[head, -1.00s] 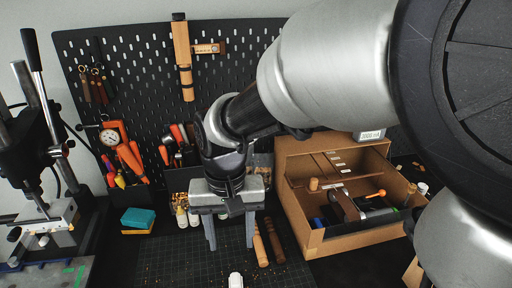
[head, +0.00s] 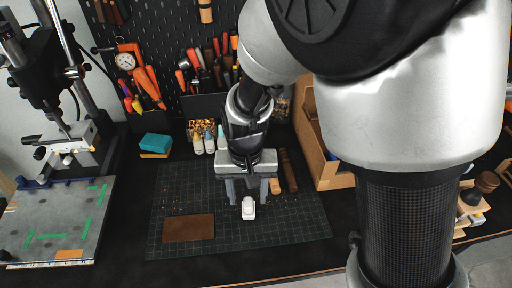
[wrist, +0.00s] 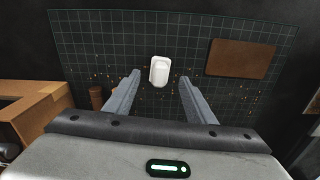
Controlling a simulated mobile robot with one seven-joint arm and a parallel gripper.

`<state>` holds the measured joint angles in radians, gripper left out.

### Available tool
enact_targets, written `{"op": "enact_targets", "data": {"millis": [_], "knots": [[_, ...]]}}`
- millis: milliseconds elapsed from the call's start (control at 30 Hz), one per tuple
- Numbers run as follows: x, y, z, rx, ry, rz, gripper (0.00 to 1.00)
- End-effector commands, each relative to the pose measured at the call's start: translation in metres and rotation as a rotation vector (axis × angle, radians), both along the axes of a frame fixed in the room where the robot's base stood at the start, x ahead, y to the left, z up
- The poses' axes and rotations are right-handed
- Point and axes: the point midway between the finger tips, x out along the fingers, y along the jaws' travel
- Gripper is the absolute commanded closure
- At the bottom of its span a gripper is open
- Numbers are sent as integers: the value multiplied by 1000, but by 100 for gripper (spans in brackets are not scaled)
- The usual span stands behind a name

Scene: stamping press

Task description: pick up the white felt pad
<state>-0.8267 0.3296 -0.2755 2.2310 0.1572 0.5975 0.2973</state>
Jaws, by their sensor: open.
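A small white object (head: 248,208), which looks like the white felt pad, lies on the dark green cutting mat (head: 290,228). It also shows in the wrist view (wrist: 159,71), ahead of and between my fingers. My gripper (head: 245,200) is open and empty, pointing down over the mat just behind the white object. In the wrist view my gripper (wrist: 158,88) has its two grey fingers spread wide, with the white object apart from both. I cannot tell the height of the fingertips above the mat.
A brown leather piece (head: 188,228) lies on the mat to the left. Wooden handles (head: 288,170) lie to the right of my gripper, near a cardboard box (head: 325,165). Small bottles (head: 209,141) and a teal-and-yellow sponge (head: 155,145) stand behind. The press (head: 65,140) is at left.

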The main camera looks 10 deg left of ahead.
Motion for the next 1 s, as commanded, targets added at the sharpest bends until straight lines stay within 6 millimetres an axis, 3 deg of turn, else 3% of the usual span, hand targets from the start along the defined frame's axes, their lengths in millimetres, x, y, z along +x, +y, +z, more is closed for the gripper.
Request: {"op": "enact_targets", "data": {"millis": [233, 533, 800, 1000], "knots": [[-1, -2, -38, -4, 4, -1, 50], [0, -1, -43, 0, 0, -1, 50], [0, -1, -42, 0, 0, -1, 94], [0, -1, -42, 0, 0, -1, 95]]}}
